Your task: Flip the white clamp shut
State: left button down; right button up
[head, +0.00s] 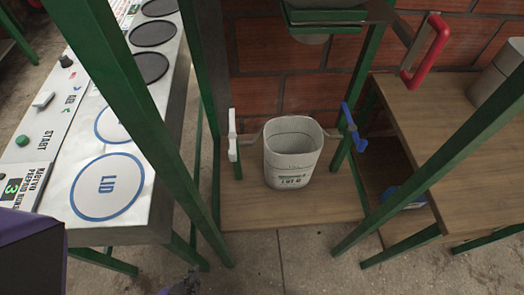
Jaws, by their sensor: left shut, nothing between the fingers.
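The white clamp (232,136) is on the left side of the white bucket (292,156), by the green frame post. Its handle stands roughly upright, and a thin metal arm runs from it toward the bucket rim. A blue clamp (353,128) is on the bucket's right side, its handle slightly tilted. I cannot tell from this view whether either clamp is latched. My left gripper (186,284) shows only as a small dark tip at the bottom edge, shut and empty, below and left of the white clamp and apart from it. My right gripper is out of view.
Green frame bars (134,98) slant between the control panel (148,195) and the bucket. The panel carries a LID circle (107,186) and a green START button (22,141). A red handle (428,50) and a wooden shelf (420,120) are at right. Concrete floor shows in front.

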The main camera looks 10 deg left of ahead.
aim_at(233, 136)
jog(key=l+u, duration=0.15)
jog(key=l, duration=0.4)
jog(key=l+u, duration=0.15)
jog(key=l, duration=0.35)
jog(key=k+l+u, duration=0.15)
jog(key=l, duration=0.4)
jog(key=l+u, duration=0.15)
jog(key=l, duration=0.4)
jog(key=k+l+u, duration=0.1)
jog(key=l, duration=0.4)
